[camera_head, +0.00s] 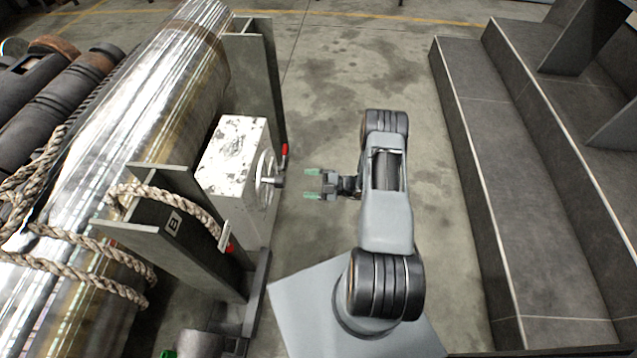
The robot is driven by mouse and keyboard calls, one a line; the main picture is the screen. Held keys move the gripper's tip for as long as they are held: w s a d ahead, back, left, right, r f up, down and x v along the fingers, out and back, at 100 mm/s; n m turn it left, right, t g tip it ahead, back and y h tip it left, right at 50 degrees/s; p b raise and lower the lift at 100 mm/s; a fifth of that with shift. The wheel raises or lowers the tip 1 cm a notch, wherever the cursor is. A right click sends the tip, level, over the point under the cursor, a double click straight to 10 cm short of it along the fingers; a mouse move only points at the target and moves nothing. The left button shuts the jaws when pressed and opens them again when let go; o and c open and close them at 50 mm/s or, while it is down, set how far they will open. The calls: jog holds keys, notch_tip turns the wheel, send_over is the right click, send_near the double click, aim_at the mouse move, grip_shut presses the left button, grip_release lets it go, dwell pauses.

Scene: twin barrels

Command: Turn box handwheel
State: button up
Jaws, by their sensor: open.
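The box (233,150) is a worn white block between two dark upright plates, left of the middle in the head view. Its handwheel (266,178) is a small metal wheel on the box's right face, with a hub sticking out to the right. My gripper (313,184) has two green-tipped fingers, spread apart and pointing left at the handwheel. It is level with the hub in the picture, with a small gap between them. The gripper is empty. The wheel's face is seen nearly edge-on.
A large shiny metal barrel (130,110) lies left of the box, wrapped with ropes (90,245). A plate marked B (172,224) stands in front of the box. Dark steps (520,190) rise on the right. Bare concrete floor (350,75) is clear behind my arm.

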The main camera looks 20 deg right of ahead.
jog(key=shift+v, duration=1.5)
